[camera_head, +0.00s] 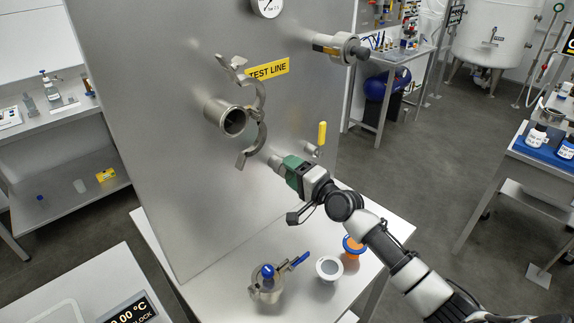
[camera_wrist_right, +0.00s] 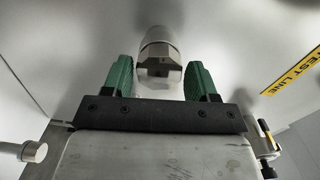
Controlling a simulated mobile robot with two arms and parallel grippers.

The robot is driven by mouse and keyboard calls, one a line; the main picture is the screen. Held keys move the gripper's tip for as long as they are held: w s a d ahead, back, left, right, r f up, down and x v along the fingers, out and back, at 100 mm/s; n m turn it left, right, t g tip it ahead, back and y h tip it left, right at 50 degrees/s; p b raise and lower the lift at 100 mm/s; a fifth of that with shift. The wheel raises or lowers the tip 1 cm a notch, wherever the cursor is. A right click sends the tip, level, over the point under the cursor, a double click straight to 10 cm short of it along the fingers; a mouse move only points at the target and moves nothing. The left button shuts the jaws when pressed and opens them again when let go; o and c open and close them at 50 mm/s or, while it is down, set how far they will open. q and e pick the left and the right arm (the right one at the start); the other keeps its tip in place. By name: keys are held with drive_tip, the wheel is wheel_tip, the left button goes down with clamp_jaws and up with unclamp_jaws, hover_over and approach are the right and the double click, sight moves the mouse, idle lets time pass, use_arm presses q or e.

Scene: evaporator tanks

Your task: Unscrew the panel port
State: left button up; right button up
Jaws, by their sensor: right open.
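The panel port is a short metal fitting with a faceted end; it sticks out of the steel panel (camera_head: 165,130) below the TEST LINE label (camera_head: 268,68). In the head view its metal end (camera_head: 274,161) shows just beyond my right gripper (camera_head: 289,168). In the right wrist view the port (camera_wrist_right: 160,62) stands between the two green fingers. The fingers are open, with a visible gap on each side of it. My left gripper is not in view.
A wide pipe (camera_head: 228,117) with an open clamp (camera_head: 260,132) is up and left of my right gripper. A yellow-handled valve (camera_head: 322,135) is close on its right. Below, the table holds a metal vessel (camera_head: 267,286), a white cup (camera_head: 329,268) and an orange ring (camera_head: 354,244).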

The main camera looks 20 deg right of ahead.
drive_tip(key=m+p, duration=0.2)
drive_tip(key=m, duration=0.3)
drive_tip(key=m+p, duration=0.3)
drive_tip(key=m, duration=0.3)
drive_tip(key=m+p, duration=0.2)
drive_tip(key=m, duration=0.3)
drive_tip(key=shift+f+m+p, duration=0.25)
drive_tip(key=shift+m+p, duration=0.05)
drive_tip(key=c, duration=1.1)
drive_tip(key=n+b, duration=0.2)
drive_tip(key=shift+f+n+b, duration=0.2)
drive_tip(key=shift+n+b, duration=0.1)
drive_tip(key=shift+n, duration=0.1)
drive_tip(key=shift+r+n+b, duration=0.15)
drive_tip(key=shift+n+b, duration=0.3)
drive_tip(key=shift+n, duration=0.55)
drive_tip(key=shift+d+r, duration=0.1)
drive_tip(key=shift+r, duration=0.1)
